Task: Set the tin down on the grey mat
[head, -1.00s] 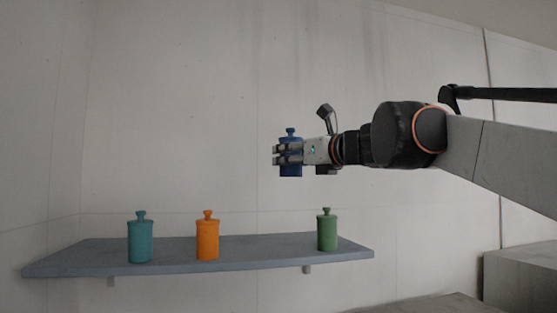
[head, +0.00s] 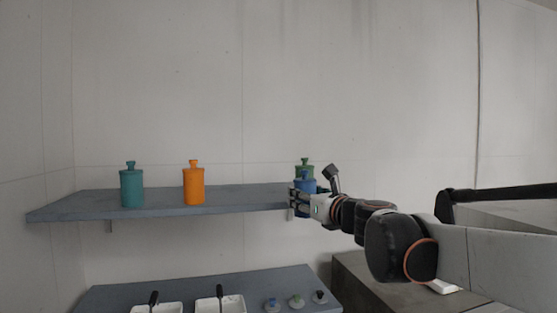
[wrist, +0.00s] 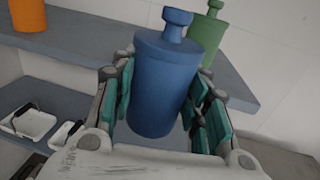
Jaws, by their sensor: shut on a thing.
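A blue tin (head: 306,184) with a knobbed lid is held in my gripper (head: 298,199), in front of the upper shelf's right end. In the wrist view the blue tin (wrist: 163,88) stands nearly upright, slightly tilted, between the fingers (wrist: 165,108), which close on both its sides. Its lower part is partly hidden by the fingers in the head view. I cannot make out a grey mat in either view.
The upper grey shelf (head: 240,197) bears a teal tin (head: 131,187), an orange tin (head: 193,185) and a green tin (head: 304,163) behind the blue one. A lower shelf (head: 255,284) holds white trays (head: 232,304) and small knobbed items (head: 296,301). A dark bench (head: 350,268) stands right.

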